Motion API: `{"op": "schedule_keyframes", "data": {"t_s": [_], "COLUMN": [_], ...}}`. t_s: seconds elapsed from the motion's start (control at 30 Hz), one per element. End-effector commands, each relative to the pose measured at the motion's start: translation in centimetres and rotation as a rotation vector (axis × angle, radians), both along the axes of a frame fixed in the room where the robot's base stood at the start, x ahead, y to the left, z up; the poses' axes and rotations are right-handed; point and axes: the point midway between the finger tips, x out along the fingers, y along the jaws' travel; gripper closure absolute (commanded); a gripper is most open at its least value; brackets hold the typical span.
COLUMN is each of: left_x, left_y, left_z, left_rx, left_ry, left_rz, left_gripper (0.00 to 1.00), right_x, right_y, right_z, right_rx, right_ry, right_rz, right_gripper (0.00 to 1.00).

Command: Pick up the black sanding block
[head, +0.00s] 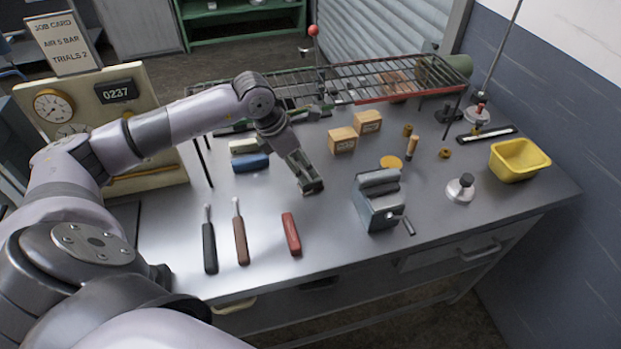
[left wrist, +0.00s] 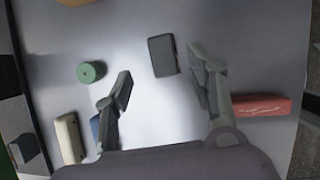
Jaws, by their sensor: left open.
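The black sanding block (left wrist: 163,55) lies on the grey bench top in the left wrist view, a small dark rounded rectangle. It sits ahead of the gap between the fingers of my left gripper (left wrist: 165,77), which is open and empty. Neither finger appears to touch the block. In the head view my left gripper (head: 311,186) hangs over the middle of the bench, pointing down. I cannot make out the block apart from the gripper there. My right gripper does not show.
Blue (head: 251,163) and cream (head: 243,147) blocks lie left of the gripper. A grey vise (head: 380,205) stands right; a wire rack (head: 400,80) is behind. A green cylinder (left wrist: 91,72) stands near the left finger.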

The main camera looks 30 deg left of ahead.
Motion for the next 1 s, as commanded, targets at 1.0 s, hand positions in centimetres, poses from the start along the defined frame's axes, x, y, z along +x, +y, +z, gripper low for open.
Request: {"op": "schedule_keyframes", "data": {"t_s": [1.0], "left_x": [1.5], "left_y": [-1.2], "left_z": [-5.3], "left_rx": [0.000], "left_ry": [0.000], "left_rz": [0.000], "left_gripper": [0.65], "right_x": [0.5], "right_y": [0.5], "right_z": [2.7], "right_rx": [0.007], "right_ry": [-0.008], "right_rz": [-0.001], "right_gripper": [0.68]}}
